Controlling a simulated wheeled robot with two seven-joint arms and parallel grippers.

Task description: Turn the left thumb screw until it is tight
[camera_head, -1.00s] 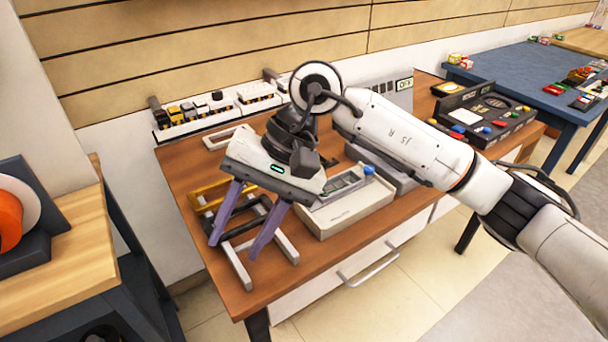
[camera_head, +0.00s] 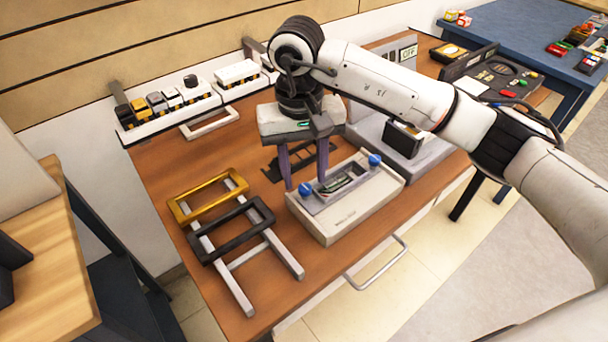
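A low white box device (camera_head: 340,222) stands near the table's front edge. A grey plate with a small window (camera_head: 352,182) lies on its top. The left blue thumb screw (camera_head: 306,190) sits at the plate's left end and the right blue thumb screw (camera_head: 375,160) at its right end. My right gripper (camera_head: 305,182) points down with its two purple fingers apart. In the picture its tips lie on either side of the left screw, slightly above it; I cannot tell whether they touch it. My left gripper is not in view.
Left of the device lie a yellow frame (camera_head: 208,195), a black frame (camera_head: 232,229) and grey bars (camera_head: 285,255). A grey unit with a black block (camera_head: 403,139) stands behind the device. A rack of switches (camera_head: 170,107) lines the back.

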